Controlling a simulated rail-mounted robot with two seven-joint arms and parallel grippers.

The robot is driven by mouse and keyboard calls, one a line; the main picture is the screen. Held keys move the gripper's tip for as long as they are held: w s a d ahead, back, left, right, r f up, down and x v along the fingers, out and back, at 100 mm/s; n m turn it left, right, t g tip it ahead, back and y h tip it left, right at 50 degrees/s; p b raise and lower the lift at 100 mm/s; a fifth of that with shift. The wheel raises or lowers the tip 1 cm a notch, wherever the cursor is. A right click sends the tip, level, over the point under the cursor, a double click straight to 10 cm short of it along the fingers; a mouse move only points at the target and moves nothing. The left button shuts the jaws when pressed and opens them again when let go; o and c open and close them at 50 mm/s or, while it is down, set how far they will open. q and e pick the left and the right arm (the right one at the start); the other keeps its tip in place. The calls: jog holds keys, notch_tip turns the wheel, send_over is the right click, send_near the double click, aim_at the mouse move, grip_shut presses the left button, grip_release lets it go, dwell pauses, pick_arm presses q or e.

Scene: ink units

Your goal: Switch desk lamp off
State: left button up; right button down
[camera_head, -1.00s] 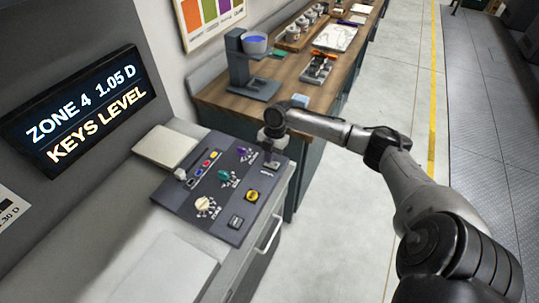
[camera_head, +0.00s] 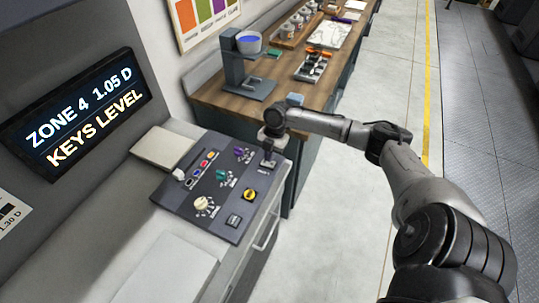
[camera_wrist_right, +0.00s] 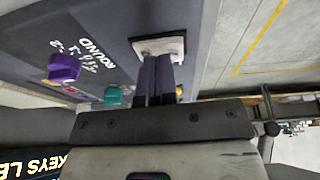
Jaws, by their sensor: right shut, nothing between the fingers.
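A dark control panel (camera_head: 200,222) lies on the grey counter, with several knobs and buttons. My right gripper (camera_head: 269,163) is shut and empty, pointing down at the panel's far right corner. In the right wrist view its closed fingers (camera_wrist_right: 159,72) reach a small white plate (camera_wrist_right: 158,46) on the panel; they look to be at or touching it, and they hide part of it. A purple knob (camera_wrist_right: 63,67) and a teal knob (camera_wrist_right: 113,95) stand beside the fingers. I cannot pick out a desk lamp. My left gripper is not in view.
A lit sign (camera_head: 82,112) hangs on the wall at left. A wooden bench (camera_head: 215,95) behind the panel carries a grey stand with a blue-filled bowl (camera_head: 248,43), small pots and trays. A pale pad (camera_head: 163,147) lies left of the panel. The floor at right is open.

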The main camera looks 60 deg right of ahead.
jog(key=r+p, duration=0.1)
jog(key=r, duration=0.1)
jog(key=r+p, duration=0.2)
jog(key=shift+w, duration=0.2)
jog(key=w+v, duration=0.2)
jog(key=v, duration=0.7)
jog(key=shift+r, duration=0.2)
jog(key=shift+w+d, duration=0.1)
jog(key=shift+w, duration=0.05)
